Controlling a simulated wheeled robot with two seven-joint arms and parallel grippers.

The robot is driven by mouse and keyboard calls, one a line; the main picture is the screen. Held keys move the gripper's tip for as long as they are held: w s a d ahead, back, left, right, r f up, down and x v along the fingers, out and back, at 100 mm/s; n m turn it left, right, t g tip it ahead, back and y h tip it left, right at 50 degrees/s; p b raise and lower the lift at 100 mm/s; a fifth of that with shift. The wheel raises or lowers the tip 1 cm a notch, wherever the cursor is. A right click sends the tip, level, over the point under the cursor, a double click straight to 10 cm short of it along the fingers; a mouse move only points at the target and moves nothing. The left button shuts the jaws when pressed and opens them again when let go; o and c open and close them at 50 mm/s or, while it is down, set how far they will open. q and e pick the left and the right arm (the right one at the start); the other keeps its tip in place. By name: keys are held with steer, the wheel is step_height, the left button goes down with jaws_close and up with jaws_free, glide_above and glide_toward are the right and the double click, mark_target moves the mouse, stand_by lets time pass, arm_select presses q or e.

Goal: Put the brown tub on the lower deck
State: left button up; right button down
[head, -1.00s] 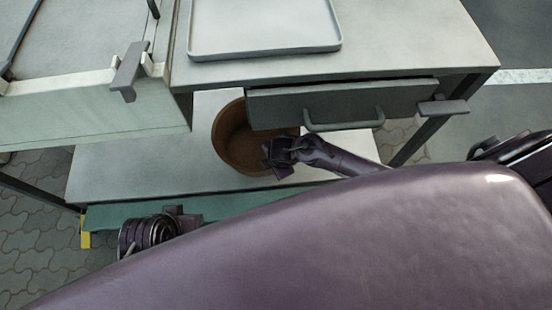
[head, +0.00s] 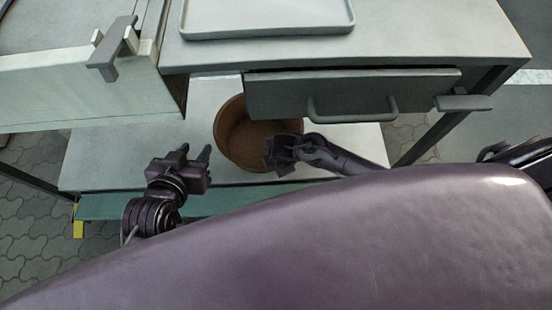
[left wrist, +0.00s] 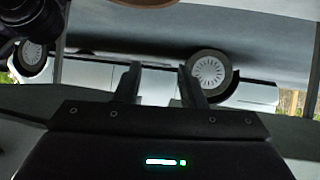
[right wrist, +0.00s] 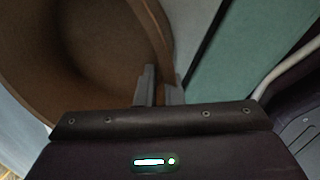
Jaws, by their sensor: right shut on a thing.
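The brown tub (head: 240,138), round and open-topped, is over the pale lower deck (head: 125,155) in the head view, partly behind the drawer front. Its underside is hidden, so I cannot tell whether it rests on the deck. In the right wrist view the tub (right wrist: 75,55) fills the left side. My right gripper (head: 271,156) is shut on the tub's near right rim; its fingers (right wrist: 158,85) pinch the wall. My left gripper (head: 197,154) is empty and open, left of the tub near the deck's front edge; its fingers stand apart in the left wrist view (left wrist: 160,82).
A grey drawer (head: 350,94) with a bar handle hangs under the upper top and overhangs the tub. A shallow tray (head: 265,32) lies on the upper top. A pale box-like unit (head: 80,90) stands at left. The deck's left part is clear.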

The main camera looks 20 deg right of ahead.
steer(key=c, duration=1.6)
jaws_free()
steer(key=shift+f, duration=0.1)
steer(key=shift+o, duration=0.2)
